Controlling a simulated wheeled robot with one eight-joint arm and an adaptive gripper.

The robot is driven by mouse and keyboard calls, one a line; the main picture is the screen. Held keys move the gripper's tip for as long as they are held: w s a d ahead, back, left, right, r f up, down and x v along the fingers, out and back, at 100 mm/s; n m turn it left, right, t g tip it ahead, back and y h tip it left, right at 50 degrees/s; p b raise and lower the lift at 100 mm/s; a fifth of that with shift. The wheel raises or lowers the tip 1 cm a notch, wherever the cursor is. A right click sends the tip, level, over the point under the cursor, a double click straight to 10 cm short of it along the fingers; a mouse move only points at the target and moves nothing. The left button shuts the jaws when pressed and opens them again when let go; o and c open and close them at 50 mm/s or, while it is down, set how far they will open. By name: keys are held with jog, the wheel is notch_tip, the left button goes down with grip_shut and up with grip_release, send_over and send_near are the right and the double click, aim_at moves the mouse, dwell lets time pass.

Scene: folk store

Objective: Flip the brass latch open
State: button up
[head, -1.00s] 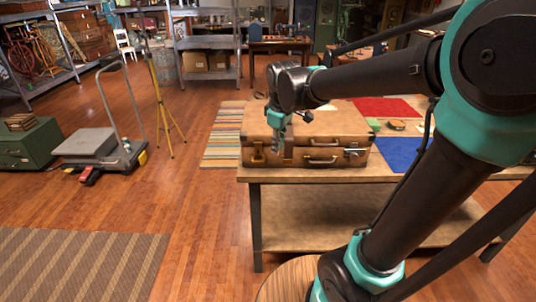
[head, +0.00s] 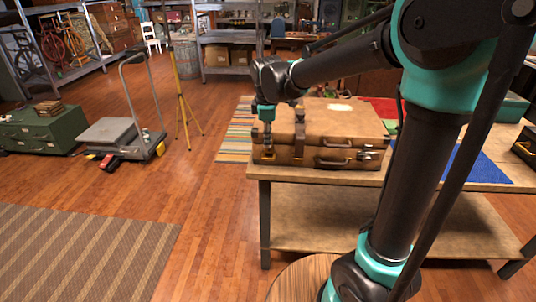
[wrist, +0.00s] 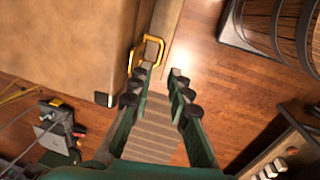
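A brown leather suitcase (head: 345,122) lies flat and closed on a wooden workbench. The brass latch (head: 267,154) is on its front face near the left end; in the wrist view it shows as a yellow metal loop (wrist: 149,50) at the case's edge. My gripper (head: 267,138) points down just above and in front of this latch. In the wrist view my gripper (wrist: 158,80) has its two fingers apart with nothing between them. The left fingertip is very near the loop; I cannot tell whether they touch. A second latch (head: 370,154) is at the right end of the front face.
The case's handle (head: 334,162) and a leather strap (head: 299,128) are to the right of the latch. The bench's front edge (head: 320,176) is close below. A blue mat (head: 480,163) lies to the right. Open floor is at the left.

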aim_at(268, 159)
jog(key=f, duration=0.5)
jog(key=w+f, duration=0.1)
jog(key=f, duration=0.1)
jog(key=shift+w+f, duration=0.1)
jog(key=shift+f, duration=0.05)
grip_shut()
